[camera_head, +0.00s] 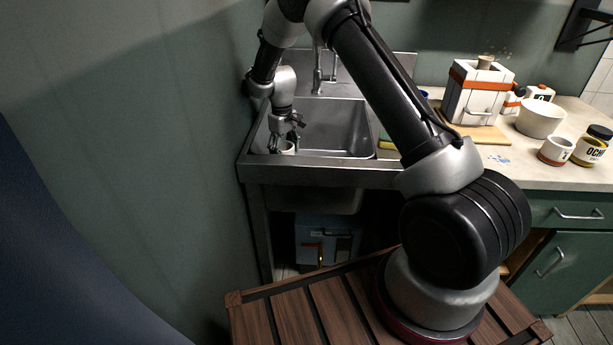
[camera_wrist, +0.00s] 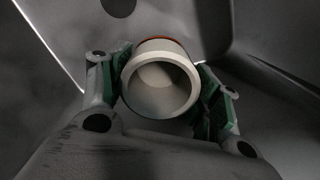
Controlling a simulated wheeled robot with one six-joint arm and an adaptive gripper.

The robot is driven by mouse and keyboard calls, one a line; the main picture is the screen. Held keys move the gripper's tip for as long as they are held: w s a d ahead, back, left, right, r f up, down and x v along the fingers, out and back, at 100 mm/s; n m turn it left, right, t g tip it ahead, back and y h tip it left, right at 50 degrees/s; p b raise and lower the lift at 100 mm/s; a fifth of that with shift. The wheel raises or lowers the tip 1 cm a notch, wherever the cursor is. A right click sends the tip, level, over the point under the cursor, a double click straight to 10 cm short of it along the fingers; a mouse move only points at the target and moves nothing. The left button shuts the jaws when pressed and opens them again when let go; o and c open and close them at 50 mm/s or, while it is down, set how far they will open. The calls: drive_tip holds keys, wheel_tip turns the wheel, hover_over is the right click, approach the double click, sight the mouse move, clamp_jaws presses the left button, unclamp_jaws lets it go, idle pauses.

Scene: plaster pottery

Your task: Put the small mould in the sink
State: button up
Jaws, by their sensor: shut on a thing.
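The metal sink (camera_head: 335,136) stands against the back wall, left of the worktop. My gripper (camera_head: 284,142) is down at the left part of the sink basin. In the wrist view my gripper (camera_wrist: 168,98) has its green-padded fingers on both sides of a small white cup-like mould (camera_wrist: 158,108) with a red-orange band, and is shut on it. The mould's open mouth faces the camera. Its white rim also shows in the head view (camera_head: 289,149), mostly hidden by the fingers and the sink's front edge. I cannot tell whether it touches the basin floor.
A tap (camera_head: 317,72) rises behind the basin. On the worktop at right stand a white block mould with orange bands (camera_head: 478,95), a white bowl (camera_head: 540,118), a white cup (camera_head: 556,150) and a jar (camera_head: 590,148). The basin's right part is clear.

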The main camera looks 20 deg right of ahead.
wheel_tip(320, 180, down, 9)
drive_tip(key=shift+f, duration=0.2)
idle(0.3)
drive_tip(key=o, duration=1.2)
drive_tip(key=shift+f, duration=0.1)
drive_tip(key=shift+c, duration=0.2)
wheel_tip(320, 180, up, 13)
drive_tip(key=shift+d+f, duration=0.1)
drive_tip(key=s+d+r+m+t, duration=0.1)
drive_tip(key=s+d+r, duration=0.2)
drive_tip(key=s+r, duration=0.35)
drive_tip(key=s+d+r+m, duration=0.1)
drive_tip(key=s+d+r, duration=0.2)
drive_tip(key=r, duration=0.7)
drive_tip(key=s+d+r+m+t, duration=0.1)
drive_tip(key=s+d+r, duration=0.2)
drive_tip(key=s+r, duration=0.35)
drive_tip(key=s+d+r+m, duration=0.1)
drive_tip(key=s+d+r, duration=0.1)
drive_tip(key=s, duration=0.6)
drive_tip(key=s+d+r+m+t, duration=0.1)
drive_tip(key=s+d+r, duration=0.1)
drive_tip(key=s, duration=0.7)
drive_tip(key=s+d+r+m+t, duration=0.1)
drive_tip(key=s+d+r, duration=0.1)
drive_tip(key=s, duration=0.7)
drive_tip(key=shift+s+d+r, duration=0.15)
drive_tip(key=shift+s+d, duration=0.05)
drive_tip(key=shift+d, duration=0.05)
